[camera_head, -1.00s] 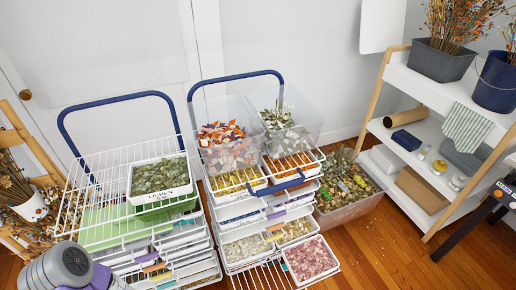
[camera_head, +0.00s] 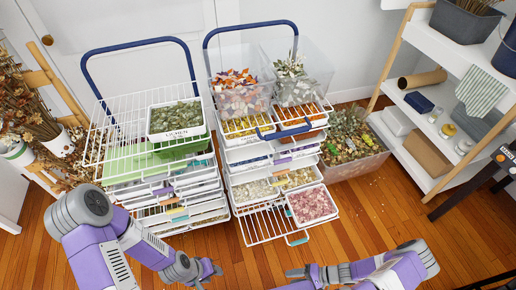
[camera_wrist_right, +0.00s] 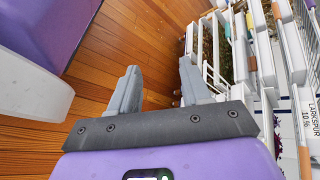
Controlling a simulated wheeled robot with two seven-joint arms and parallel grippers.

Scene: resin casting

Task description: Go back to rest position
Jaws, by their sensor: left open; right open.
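My left gripper (camera_head: 205,272) hangs at the bottom of the head view, below the left drawer cart, empty. My right gripper (camera_head: 296,272) is at the bottom centre of the head view, below the right cart's pulled-out lowest drawer and apart from it. In the right wrist view the right gripper's fingers (camera_wrist_right: 157,88) are spread with nothing between them, over the wooden floor. Both arms come in from the bottom of the head view.
Two wire drawer carts stand ahead, the left one (camera_head: 118,135) holding a lichen tray (camera_head: 176,120), the right one's lower drawer (camera_head: 262,226) pulled out with a pink tray (camera_head: 312,204). A white shelf (camera_head: 408,118) stands right. The wooden floor (camera_head: 385,215) is clear in front.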

